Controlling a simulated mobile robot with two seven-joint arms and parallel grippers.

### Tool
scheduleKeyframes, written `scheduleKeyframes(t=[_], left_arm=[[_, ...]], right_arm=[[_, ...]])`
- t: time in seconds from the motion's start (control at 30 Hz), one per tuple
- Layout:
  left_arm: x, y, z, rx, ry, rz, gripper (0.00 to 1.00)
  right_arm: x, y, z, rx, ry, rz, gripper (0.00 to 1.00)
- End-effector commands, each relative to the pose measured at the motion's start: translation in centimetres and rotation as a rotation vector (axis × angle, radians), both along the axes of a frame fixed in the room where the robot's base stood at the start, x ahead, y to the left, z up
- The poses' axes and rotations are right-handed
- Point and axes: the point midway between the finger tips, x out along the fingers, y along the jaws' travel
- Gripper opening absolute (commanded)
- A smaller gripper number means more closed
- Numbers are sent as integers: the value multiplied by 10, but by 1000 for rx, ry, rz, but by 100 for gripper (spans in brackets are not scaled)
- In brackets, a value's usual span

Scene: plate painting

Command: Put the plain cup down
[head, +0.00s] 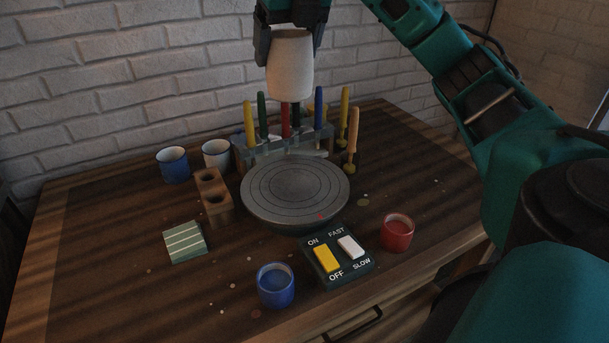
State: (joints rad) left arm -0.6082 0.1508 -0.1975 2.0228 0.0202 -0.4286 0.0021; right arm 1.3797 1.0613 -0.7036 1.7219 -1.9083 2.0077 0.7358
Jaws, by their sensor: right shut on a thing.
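The cup is held in the air in front of the brick wall, above the brush rack. It overlaps the rack's brushes in the picture and is apart from the table. Its underside is hidden. My left gripper is not in view.
A round grey turntable (294,190) stands mid-table. Behind it is a rack (245,158) of several coloured brushes. Left are a blue cup (173,165), a white cup (217,154), a wooden holder (213,194) and a green striped pad (185,241). Blue pot (276,286), switch box (337,259) and red pot (397,233) stand in front.

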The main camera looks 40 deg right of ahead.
Motion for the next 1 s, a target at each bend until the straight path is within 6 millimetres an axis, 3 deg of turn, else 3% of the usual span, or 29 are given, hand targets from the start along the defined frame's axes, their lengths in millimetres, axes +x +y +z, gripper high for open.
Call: scheduleKeyframes(t=[0.13,0.23,0.7,1.0], left_arm=[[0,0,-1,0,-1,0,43],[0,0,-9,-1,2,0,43],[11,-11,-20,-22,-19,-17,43],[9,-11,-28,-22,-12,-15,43]], right_arm=[[0,-3,-2,1,-1,-4,41],[0,-3,-18,0,2,-4,41],[-1,-3,-136,-1,2,-4,41],[0,-3,-162,0,-1,-3,41]])
